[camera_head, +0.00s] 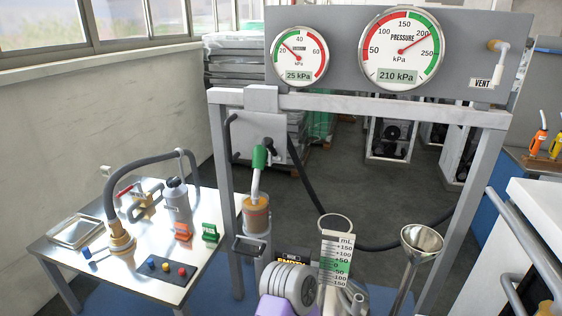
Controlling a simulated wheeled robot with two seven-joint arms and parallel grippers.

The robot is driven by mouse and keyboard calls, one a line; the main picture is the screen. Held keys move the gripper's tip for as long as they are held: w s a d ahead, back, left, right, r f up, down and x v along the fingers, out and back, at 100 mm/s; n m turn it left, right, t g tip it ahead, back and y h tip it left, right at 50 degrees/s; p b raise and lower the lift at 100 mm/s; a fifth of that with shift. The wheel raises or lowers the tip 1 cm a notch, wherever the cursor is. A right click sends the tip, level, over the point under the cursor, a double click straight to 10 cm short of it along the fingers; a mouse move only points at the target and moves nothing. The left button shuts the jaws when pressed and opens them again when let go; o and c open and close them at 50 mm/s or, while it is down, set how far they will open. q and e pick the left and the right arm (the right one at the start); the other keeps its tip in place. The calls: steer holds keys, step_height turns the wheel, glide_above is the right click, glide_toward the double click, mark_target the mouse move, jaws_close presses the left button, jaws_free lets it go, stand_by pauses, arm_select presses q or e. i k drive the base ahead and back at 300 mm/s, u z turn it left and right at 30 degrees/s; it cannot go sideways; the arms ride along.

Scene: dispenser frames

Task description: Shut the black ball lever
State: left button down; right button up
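A small black knob (267,143) shows just above a green handle (259,158) at the left part of the grey dispenser frame (222,150). It looks like the black ball lever, but it is too small to tell whether it is open or shut. A pale spout below the green handle reaches down to a clear cup of brown liquid (256,217).
A metal table (70,262) on the left holds a hose fitting, a grey bottle (177,207) and a button box (165,270). A funnel (421,241), a mL scale (336,260) and a grey ribbed cylinder (288,284) crowd the lower middle. Gauges read 25 and 210 kPa.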

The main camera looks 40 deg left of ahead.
mark_target(267, 142)
steer(key=k, duration=0.3)
steer(key=u, duration=0.95)
